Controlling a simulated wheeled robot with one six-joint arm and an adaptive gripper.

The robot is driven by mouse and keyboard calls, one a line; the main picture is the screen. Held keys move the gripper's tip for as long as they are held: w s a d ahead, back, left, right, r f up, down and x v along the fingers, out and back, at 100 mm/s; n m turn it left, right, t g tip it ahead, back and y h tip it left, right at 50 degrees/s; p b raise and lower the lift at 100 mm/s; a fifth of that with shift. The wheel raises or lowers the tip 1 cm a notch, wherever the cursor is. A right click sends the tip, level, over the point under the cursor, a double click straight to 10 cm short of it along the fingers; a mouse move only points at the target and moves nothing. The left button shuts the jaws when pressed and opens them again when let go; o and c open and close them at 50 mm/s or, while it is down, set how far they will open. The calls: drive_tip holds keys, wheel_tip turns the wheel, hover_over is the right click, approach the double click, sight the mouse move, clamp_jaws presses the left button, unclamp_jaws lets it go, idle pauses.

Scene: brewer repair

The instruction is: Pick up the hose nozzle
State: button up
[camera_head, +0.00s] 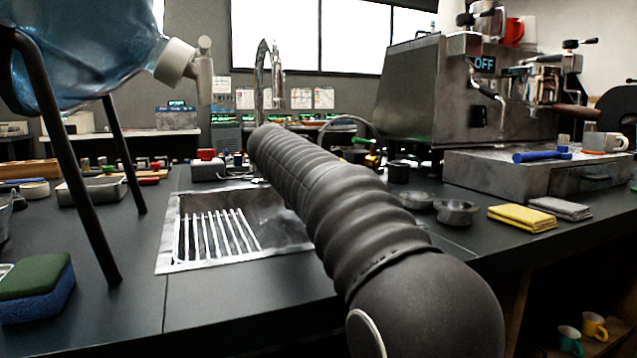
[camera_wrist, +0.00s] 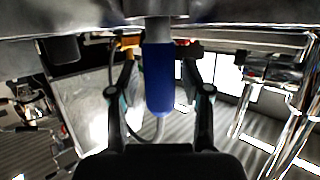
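The hose nozzle (camera_wrist: 158,78) appears in the wrist view as an upright blue cylinder with a grey metal part at its top. A thin grey hose seems to curve away below it. My gripper (camera_wrist: 158,66) has its two dark fingers spread, one on each side of the blue cylinder, with a visible gap on both sides. The cylinder stands between the fingers, but I cannot tell how deep it is between them. In the head view my arm covers the gripper, and I cannot make out the nozzle there.
The sink (camera_head: 176,235) with a white rack lies left of my arm. The espresso machine (camera_head: 409,88) stands at the back right, beside a metal drawer box (camera_head: 480,172). A yellow cloth (camera_head: 521,219) lies at right. A large water bottle (camera_head: 85,45) on a black stand is at left.

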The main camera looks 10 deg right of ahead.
clamp_jaws()
drive_tip(key=shift+r, duration=0.1)
drive_tip(key=shift+r, duration=0.5)
drive_tip(key=r, duration=0.1)
drive_tip(key=r+p, duration=0.1)
drive_tip(key=r, duration=0.1)
drive_tip(key=shift+s+d+r, duration=0.2)
drive_tip(key=s+d+r+p, duration=0.2)
drive_tip(key=s+d+r, duration=0.1)
drive_tip(key=r, duration=0.3)
drive_tip(key=s+d+r+p, duration=0.2)
drive_tip(key=s+d+r, duration=0.2)
drive_tip(key=d+r, duration=0.1)
drive_tip(key=shift+s+r+p, duration=0.3)
drive_tip(key=shift+r+p, duration=0.05)
drive_tip(key=shift+r, duration=0.4)
drive_tip(key=shift+s, duration=0.1)
